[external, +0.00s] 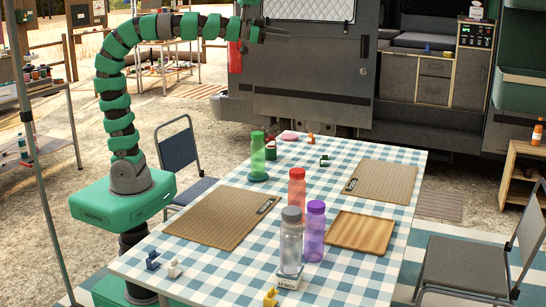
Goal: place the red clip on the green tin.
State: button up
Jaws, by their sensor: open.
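My gripper (258,33) is at the end of my raised green arm, high in front of the grey van and well above the table. It is open and holds nothing that I can see. A small dark green thing with red on it (271,144) stands at the table's far edge, just behind the green bottle; it may be the green tin and the red clip, but it is too small to be sure. An orange-red clip-like piece (311,138) lies to its right. A green clip-like piece (324,160) is a little nearer.
The checked table (230,265) holds a green bottle (257,155), red bottle (297,188), purple bottle (314,230) and grey-capped bottle (291,242). Two woven mats, a wooden tray (360,232) and a pink item (290,136) lie there. Blue, white and yellow pieces are near the front.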

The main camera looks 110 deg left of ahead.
jog(key=s+d+r+m+h, duration=0.1)
jog(key=s+d+r+h, duration=0.2)
jog(key=d, duration=0.9)
jog(key=s+d+r+m+t+h, duration=0.1)
jog(key=s+d+r+h, duration=0.3)
jog(key=d, duration=0.8)
jog(key=shift+s+r+m+h, duration=0.15)
jog(key=shift+s+m+h, duration=0.15)
jog(key=shift+s+m, duration=0.1)
